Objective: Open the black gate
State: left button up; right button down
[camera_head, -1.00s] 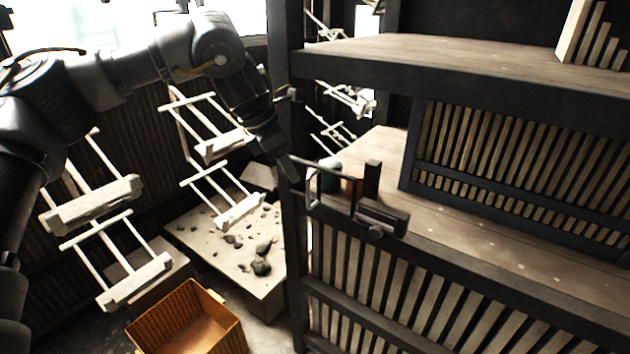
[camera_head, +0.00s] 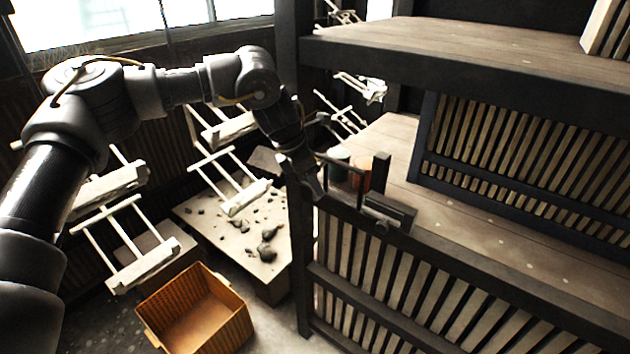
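The black gate (camera_head: 420,246) is a dark-framed panel with pale slats at the lower right. It appears closed, in line with its dark post. A dark latch block (camera_head: 389,210) with a thin bent handle bar (camera_head: 340,165) sits on its top rail near the left end. My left gripper (camera_head: 318,188) points down at the left end of the gate, right beside the handle bar. I cannot tell whether it touches the bar, or whether its fingers are open or shut. My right gripper is out of view.
An orange crate (camera_head: 243,324) stands on the floor at lower left. A pale platform (camera_head: 220,231) with dark lumps lies behind it, with white hangers (camera_head: 134,262) above. A wooden shelf (camera_head: 470,45) overhangs the gate.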

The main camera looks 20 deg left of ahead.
pick_arm(q)
jog(key=shift+w+d+f, duration=0.15)
jog(key=shift+d+f, duration=0.05)
jog(key=shift+f, duration=0.45)
grip_shut()
